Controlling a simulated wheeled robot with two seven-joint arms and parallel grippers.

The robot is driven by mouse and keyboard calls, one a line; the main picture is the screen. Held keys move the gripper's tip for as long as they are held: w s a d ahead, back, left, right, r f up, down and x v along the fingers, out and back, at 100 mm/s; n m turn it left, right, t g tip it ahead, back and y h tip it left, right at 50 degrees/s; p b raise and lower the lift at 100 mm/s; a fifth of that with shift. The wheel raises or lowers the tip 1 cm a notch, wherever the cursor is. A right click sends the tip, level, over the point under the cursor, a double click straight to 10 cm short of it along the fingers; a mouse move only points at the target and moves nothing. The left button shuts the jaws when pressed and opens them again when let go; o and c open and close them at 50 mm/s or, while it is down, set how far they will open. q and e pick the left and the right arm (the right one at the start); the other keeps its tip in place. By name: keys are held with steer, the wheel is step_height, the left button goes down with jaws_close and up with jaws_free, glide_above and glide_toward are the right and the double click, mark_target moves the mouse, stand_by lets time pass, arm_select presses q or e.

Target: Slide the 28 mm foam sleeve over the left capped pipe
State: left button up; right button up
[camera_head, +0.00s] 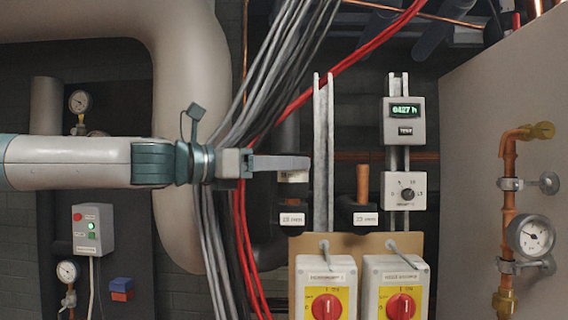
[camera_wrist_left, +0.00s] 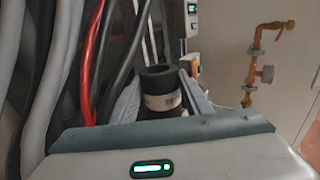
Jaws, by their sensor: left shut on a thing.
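The foam sleeve (camera_head: 294,191) is a black tube with a pale label band, upright at the end of my left arm. My left gripper (camera_head: 300,163) is shut on it from the left. In the left wrist view the sleeve (camera_wrist_left: 158,82) stands between the two grey fingers and shows a dark open top. Directly below it is a white label (camera_head: 292,219) on the left pipe's black base. The right copper pipe (camera_head: 363,183) stands bare.
Grey and red cables (camera_head: 240,210) hang behind my left arm. A metal strut (camera_head: 323,150) rises between the two pipes. Two boxes with red rotary switches (camera_head: 326,306) stand in front below. A copper line with a gauge (camera_head: 531,236) is at the right.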

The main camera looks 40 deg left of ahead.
arm_select(q)
steer(key=shift+f, duration=0.45)
steer(key=shift+b, duration=0.3)
steer(key=o, duration=0.7)
steer(key=shift+o, duration=0.2)
steer(key=shift+s, duration=0.2)
steer(key=b+v, duration=0.7)
steer(key=v, duration=1)
